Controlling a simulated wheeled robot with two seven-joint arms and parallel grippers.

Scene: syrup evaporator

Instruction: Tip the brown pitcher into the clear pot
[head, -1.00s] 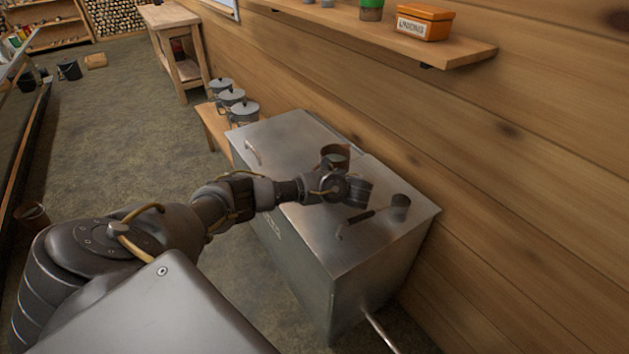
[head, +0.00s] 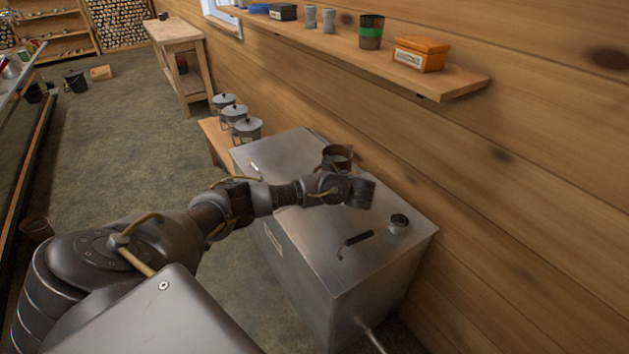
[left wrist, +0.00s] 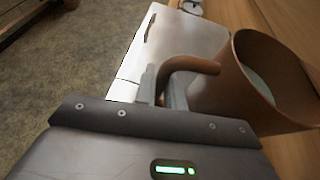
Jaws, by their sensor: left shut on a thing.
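The brown pitcher (head: 345,153) is a copper-brown vessel with a curved handle, held above the metal cabinet near the wall. My left gripper (head: 329,165) is shut on its handle. In the left wrist view the gripper (left wrist: 163,88) meets the handle, and the pitcher (left wrist: 225,88) shows its wide open mouth with a pale grey inside. The pitcher looks close to upright in the head view. My right gripper is out of view.
Several lidded grey pots (head: 245,130) stand on a low bench behind. A wall shelf (head: 440,82) holds an orange box (head: 420,55) and a green-banded jar (head: 371,35).

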